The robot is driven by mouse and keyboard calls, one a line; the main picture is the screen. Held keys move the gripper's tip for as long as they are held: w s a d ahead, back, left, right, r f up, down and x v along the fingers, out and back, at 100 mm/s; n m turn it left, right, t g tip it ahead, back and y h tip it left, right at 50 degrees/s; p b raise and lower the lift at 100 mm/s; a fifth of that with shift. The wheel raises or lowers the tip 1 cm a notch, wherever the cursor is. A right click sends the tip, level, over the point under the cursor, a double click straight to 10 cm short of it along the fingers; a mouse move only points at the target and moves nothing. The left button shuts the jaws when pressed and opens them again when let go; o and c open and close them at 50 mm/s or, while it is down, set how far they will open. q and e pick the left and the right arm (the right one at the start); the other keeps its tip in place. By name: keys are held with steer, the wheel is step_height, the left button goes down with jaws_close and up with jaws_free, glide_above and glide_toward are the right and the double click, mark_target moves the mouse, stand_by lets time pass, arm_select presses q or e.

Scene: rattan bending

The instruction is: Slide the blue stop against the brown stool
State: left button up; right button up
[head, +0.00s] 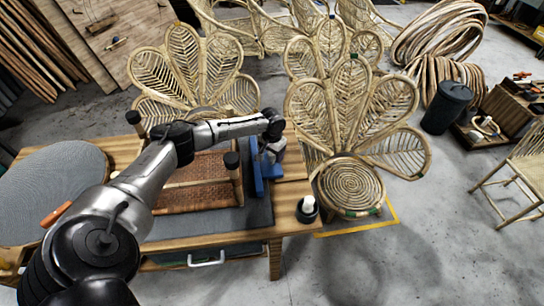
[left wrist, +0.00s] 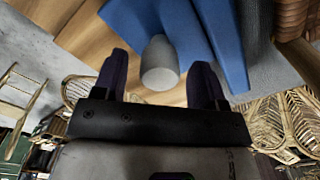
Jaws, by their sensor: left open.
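The blue stop (head: 256,172) stands on the workbench just right of the brown stool (head: 195,193). The stool lies with its woven brown seat low and dark-capped legs sticking up. In the left wrist view the stop (left wrist: 226,40) has a grey rounded knob (left wrist: 160,50) beside its blue body, and a strip of grey mat shows between stop and stool (left wrist: 290,18). My left gripper (head: 275,150) is above the right side of the stop. Its open fingers (left wrist: 160,72) are on either side of the knob in that view; contact cannot be told. My right gripper is not in view.
The wooden workbench (head: 290,208) carries a grey round pad (head: 50,185) at left and a small black pot (head: 307,210) with a white top at its right end. A peacock rattan chair (head: 350,185) stands close to the right. Open floor lies at front right.

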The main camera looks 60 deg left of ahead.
arm_select(q)
steer(key=shift+f, duration=0.55)
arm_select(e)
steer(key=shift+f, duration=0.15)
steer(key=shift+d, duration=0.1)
